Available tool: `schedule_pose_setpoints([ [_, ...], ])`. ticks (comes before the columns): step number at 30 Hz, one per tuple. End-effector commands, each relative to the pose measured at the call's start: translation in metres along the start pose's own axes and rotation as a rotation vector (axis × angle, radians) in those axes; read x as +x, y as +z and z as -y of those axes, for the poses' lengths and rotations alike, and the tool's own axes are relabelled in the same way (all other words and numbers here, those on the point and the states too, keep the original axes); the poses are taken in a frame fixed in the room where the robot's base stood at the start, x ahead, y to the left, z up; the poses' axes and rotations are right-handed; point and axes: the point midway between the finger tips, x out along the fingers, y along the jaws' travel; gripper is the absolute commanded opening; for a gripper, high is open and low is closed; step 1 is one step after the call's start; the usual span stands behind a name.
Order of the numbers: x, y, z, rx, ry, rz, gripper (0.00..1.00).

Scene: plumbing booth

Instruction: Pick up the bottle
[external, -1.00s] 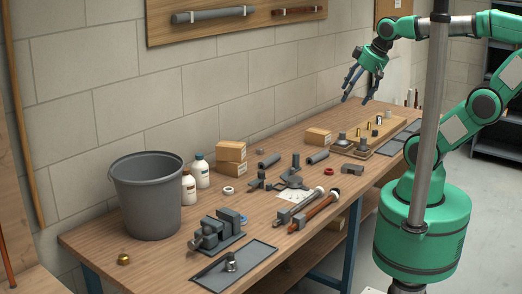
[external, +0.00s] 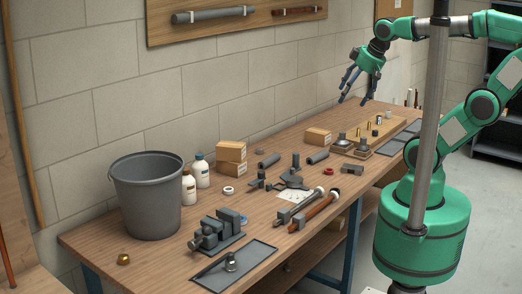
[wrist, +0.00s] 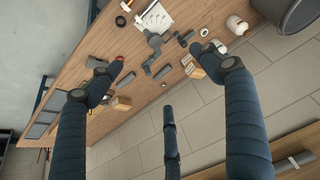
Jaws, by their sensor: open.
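Two white bottles with dark caps stand upright on the workbench beside the grey bucket: a nearer bottle (external: 189,189) and a slightly farther bottle (external: 201,172). They stand close together, left of the cardboard boxes. In the wrist view a white bottle (wrist: 236,25) shows near the top right, next to the bucket; the other is hard to make out. My gripper (external: 354,100) is open and empty, high above the far half of the bench, well to the right of the bottles. Its spread fingers also show in the wrist view (wrist: 156,62).
The bucket (external: 147,200) stands left of the bottles, against their side. A vise (external: 216,231), pipe pieces and a dark tray (external: 235,268) occupy the bench front. A block wall runs behind.

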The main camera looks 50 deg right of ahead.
Motion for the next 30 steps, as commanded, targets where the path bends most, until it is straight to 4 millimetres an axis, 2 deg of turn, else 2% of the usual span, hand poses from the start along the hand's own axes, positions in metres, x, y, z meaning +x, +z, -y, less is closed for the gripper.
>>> schedule_pose_setpoints([
  [5,-0.002,-0.027,0.005,-0.020,-0.007,0.021,0.79],
  [15,0.005,-0.102,0.022,-0.075,-0.025,0.074,0.79],
  [23,0.022,-0.158,0.041,-0.120,-0.039,0.116,0.79],
  [30,0.046,-0.207,0.061,-0.161,-0.052,0.155,0.79],
])
